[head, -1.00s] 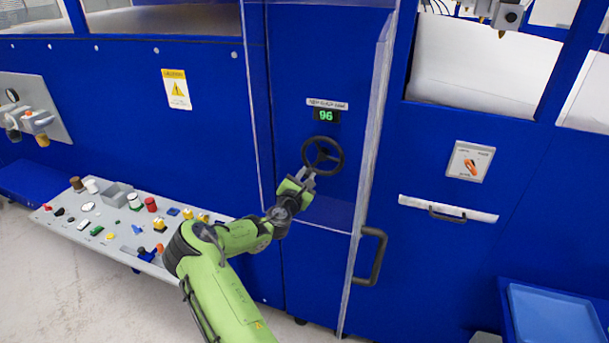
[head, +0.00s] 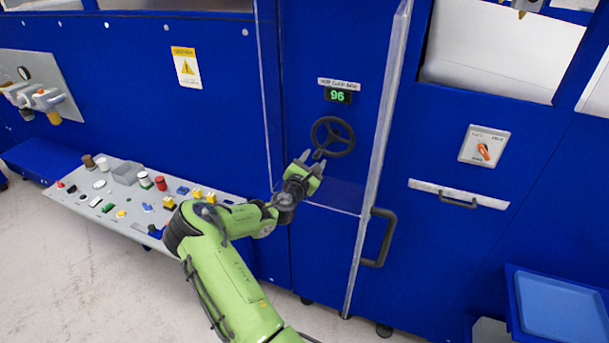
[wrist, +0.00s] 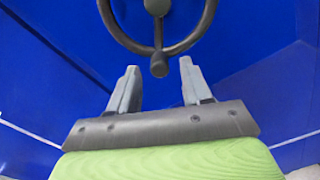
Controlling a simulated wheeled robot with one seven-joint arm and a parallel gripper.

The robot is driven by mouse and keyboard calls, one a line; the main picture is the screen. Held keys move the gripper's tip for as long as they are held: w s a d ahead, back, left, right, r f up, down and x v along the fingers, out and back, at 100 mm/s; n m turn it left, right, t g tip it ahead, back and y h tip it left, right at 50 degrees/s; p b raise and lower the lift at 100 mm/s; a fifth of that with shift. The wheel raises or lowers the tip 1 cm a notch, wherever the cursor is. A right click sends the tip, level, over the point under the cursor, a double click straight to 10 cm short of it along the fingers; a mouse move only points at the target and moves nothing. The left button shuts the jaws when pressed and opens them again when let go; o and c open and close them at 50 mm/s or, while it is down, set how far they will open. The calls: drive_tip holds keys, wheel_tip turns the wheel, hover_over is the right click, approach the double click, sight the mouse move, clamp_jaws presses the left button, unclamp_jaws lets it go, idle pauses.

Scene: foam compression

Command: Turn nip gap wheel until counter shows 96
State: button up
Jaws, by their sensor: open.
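The black nip gap wheel (head: 333,137) is mounted on the blue machine panel, below a small counter (head: 338,96) that shows 96 in green digits. In the wrist view the wheel (wrist: 157,48) fills the top, with its knob (wrist: 159,66) at the lower rim. My gripper (head: 311,160) is just below and left of the wheel.
A clear guard door (head: 385,120) with a dark handle (head: 379,238) stands right of the wheel. A rotary switch (head: 484,146) and a blue tray (head: 560,305) are at right.

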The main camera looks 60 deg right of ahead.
drive_tip(key=s+a+b, duration=0.2)
drive_tip(key=a, duration=1.1)
drive_tip(key=shift+a, duration=0.3)
